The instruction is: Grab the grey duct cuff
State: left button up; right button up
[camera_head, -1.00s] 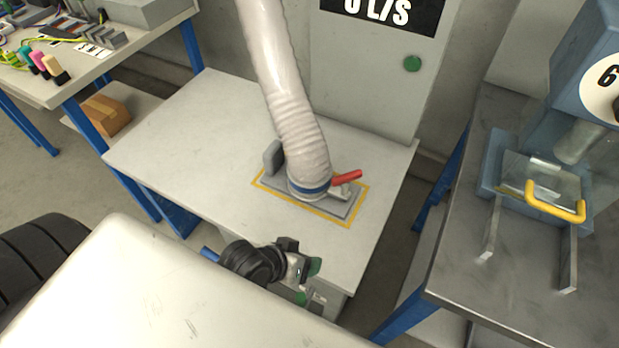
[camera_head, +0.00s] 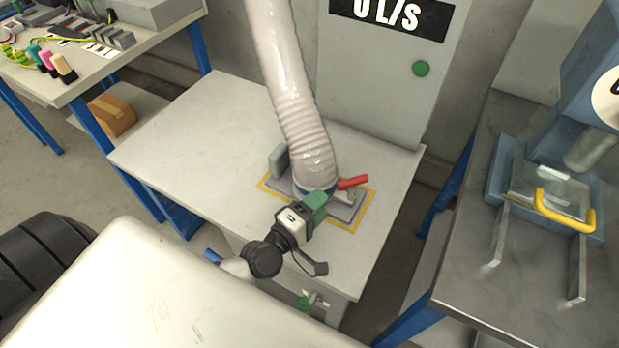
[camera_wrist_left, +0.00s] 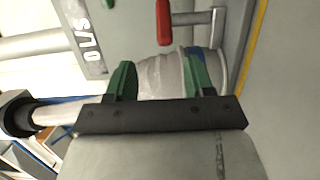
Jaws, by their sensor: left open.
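The pale duct hose (camera_head: 285,75) comes down to a grey base plate (camera_head: 353,212) on the white table. Its grey lower end, the cuff (camera_head: 314,166), stands upright beside a red-handled lever (camera_head: 352,183). My left gripper (camera_head: 313,205) is just in front of the cuff and hides part of its foot and blue band. In the left wrist view the green fingers (camera_wrist_left: 160,78) are apart, with the cuff (camera_wrist_left: 163,73) showing between and beyond them. I cannot tell whether they touch it. My right gripper is not in view.
A yellow outline (camera_head: 368,205) surrounds the base plate. A grey cabinet (camera_head: 385,100) with a green button stands behind. A metal bench (camera_head: 475,280) with a blue machine is at right. The table's left part is clear.

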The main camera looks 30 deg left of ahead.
aim_at(337, 187)
pick_arm(q)
jog(key=x, duration=0.5)
jog(key=f+x, duration=0.1)
jog(key=x, duration=0.1)
jog(key=shift+w+a, duration=0.1)
jog(key=shift+w, duration=0.35)
jog(key=shift+r, duration=0.1)
grip_shut()
